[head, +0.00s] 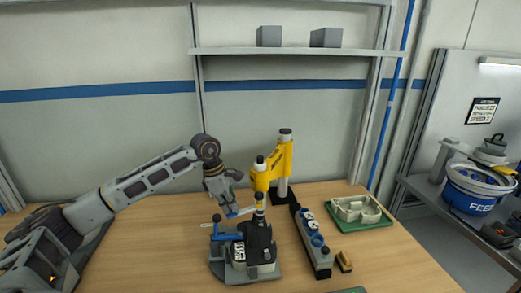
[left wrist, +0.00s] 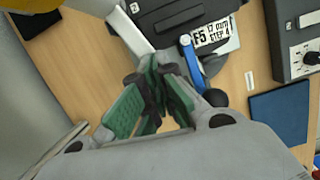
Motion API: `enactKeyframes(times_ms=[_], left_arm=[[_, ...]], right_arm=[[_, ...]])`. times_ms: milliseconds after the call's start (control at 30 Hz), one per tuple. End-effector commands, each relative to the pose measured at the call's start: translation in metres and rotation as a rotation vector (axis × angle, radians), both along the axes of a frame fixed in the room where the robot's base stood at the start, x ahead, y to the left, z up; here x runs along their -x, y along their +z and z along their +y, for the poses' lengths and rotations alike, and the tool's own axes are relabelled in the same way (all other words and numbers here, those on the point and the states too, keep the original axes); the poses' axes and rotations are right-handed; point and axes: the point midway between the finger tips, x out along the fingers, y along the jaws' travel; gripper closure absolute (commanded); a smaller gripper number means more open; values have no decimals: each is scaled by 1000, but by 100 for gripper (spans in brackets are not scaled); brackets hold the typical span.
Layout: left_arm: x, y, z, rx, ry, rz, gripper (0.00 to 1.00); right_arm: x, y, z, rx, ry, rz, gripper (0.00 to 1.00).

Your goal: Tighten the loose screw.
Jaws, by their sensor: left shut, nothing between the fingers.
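My left gripper (head: 231,209) reaches in from the left and points down at the left side of a dark fixture (head: 256,243) on the bench. Its green-padded fingers (left wrist: 155,97) are shut and empty in the left wrist view. A lever with a blue end (head: 242,212) lies by the fingertips; I cannot tell whether they touch it. The lever's blue part (left wrist: 193,62) shows beside the fingers in the left wrist view, near a white label reading "STEP 4". I cannot make out the loose screw in either view. My right gripper is not in view.
A yellow press (head: 272,170) stands behind the fixture. A small brown block (head: 344,262) lies near the rail. The bench's left middle is fairly clear.

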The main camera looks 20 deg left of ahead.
Motion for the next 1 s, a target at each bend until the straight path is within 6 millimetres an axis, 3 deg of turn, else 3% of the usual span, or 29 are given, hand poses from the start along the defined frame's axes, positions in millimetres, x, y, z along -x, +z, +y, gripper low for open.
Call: enactKeyframes(times_ms=[1000], left_arm=[[1,5,0,-1,-1,5,100]], right_arm=[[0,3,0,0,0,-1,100]])
